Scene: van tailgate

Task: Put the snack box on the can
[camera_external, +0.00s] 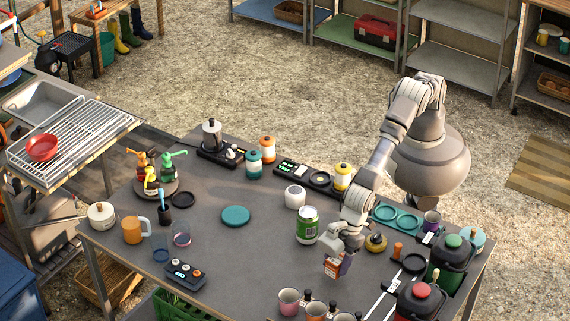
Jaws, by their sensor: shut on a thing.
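The can (307,228) is green with a pale top band and stands upright on the grey table. My gripper (337,252) points down to the right of the can and nearer the front. It is shut on the snack box (336,267), a small orange-brown box with a purplish part. The fingers cover the upper part of the box. I cannot tell whether the box's bottom touches the table. The box and the can are apart.
A white jar (295,196) stands just behind the can. A teal disc (236,216) lies to the left, with clear table around it. Several cups, one pink (289,301), stand at the front edge. Dark canisters with a red lid (421,291) and green lid are at right.

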